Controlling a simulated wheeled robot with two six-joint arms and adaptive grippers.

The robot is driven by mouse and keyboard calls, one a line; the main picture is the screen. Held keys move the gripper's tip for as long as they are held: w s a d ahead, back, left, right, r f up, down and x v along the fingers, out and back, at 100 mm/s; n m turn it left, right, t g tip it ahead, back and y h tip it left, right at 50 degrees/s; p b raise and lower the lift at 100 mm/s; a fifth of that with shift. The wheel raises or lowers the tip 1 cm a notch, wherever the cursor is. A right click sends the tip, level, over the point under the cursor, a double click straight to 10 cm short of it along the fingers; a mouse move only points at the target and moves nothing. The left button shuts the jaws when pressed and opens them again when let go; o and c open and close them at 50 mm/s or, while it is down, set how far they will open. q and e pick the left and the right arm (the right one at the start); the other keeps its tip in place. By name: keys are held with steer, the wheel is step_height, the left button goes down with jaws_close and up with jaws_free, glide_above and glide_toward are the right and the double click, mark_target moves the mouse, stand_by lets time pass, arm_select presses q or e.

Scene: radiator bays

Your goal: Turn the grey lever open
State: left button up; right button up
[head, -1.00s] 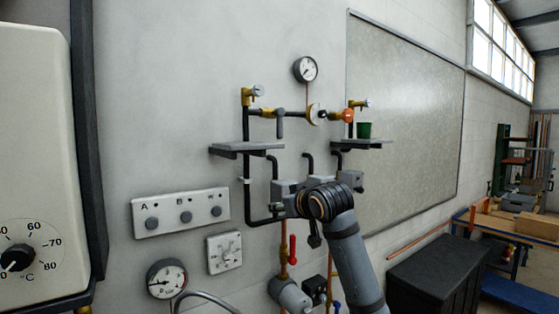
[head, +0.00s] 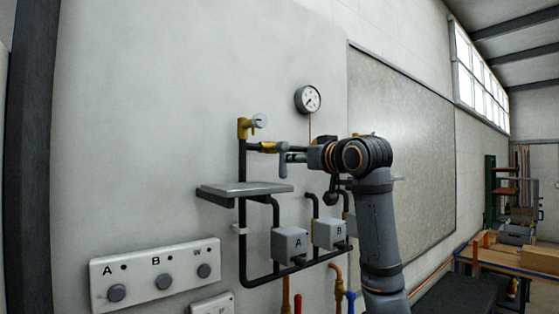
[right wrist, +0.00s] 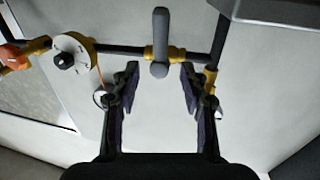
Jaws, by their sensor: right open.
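The grey lever (head: 283,160) hangs down from a brass valve on the black horizontal pipe, crosswise to that pipe. In the right wrist view the lever (right wrist: 160,40) stands crosswise to the pipe, beyond the fingertips and roughly centred between them. My right gripper (head: 299,157) comes at the lever from the right in the head view. In the right wrist view the right gripper (right wrist: 159,80) is open, with nothing between its fingers. I cannot tell whether a finger touches the lever. My left gripper is not in view.
A grey shelf (head: 243,188) juts out below the lever at the left. A gauge (head: 308,99) hangs above. An orange knob (right wrist: 12,57) and a round dial (right wrist: 74,53) are along the pipe.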

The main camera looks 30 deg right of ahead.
mark_target(282, 160)
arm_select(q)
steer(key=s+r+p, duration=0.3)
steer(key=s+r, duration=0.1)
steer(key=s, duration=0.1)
arm_select(e)
steer(key=w+p, duration=0.1)
steer(key=w, duration=0.5)
steer(key=w+d+p, duration=0.1)
steer(key=w, duration=0.3)
steer(key=shift+d+p, duration=0.1)
steer(key=shift+p, duration=0.2)
steer(key=shift+w, duration=0.15)
steer(key=shift+s, duration=0.4)
steer(key=shift+c, duration=0.8)
steer(key=shift+w, duration=0.1)
steer(key=shift+c, duration=1.3)
steer(key=shift+w, duration=0.1)
steer(key=shift+c, duration=2.3)
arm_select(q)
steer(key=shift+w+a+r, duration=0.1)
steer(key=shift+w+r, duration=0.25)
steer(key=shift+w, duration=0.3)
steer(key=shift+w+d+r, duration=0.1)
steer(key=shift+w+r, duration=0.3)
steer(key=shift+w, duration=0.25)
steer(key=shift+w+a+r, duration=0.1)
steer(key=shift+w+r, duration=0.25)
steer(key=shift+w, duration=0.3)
arm_select(e)
jaws_close()
